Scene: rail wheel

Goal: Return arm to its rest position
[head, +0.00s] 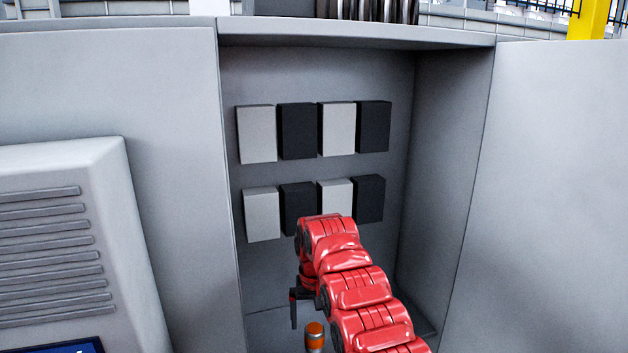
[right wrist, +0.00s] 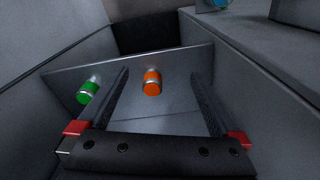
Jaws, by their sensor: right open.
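My red right arm (head: 350,275) reaches up from the bottom into an open grey cabinet, in front of the lower row of blocks. Its right gripper (head: 294,308) hangs below the wrist, seen edge-on in the head view. In the right wrist view the two dark fingers of the right gripper (right wrist: 160,74) are wide apart with nothing held between them. An orange-capped cylinder (right wrist: 152,82) shows beyond and between the fingers; an orange-topped cylinder (head: 314,333) also shows at the bottom of the head view. My left gripper is not in view.
White block (head: 256,134) and black block (head: 297,131) alternate in two rows on the cabinet's back wall. A green-capped cylinder (right wrist: 86,92) lies left of the orange one. The cabinet's side wall (head: 455,170) and a vented panel (head: 60,230) flank the opening.

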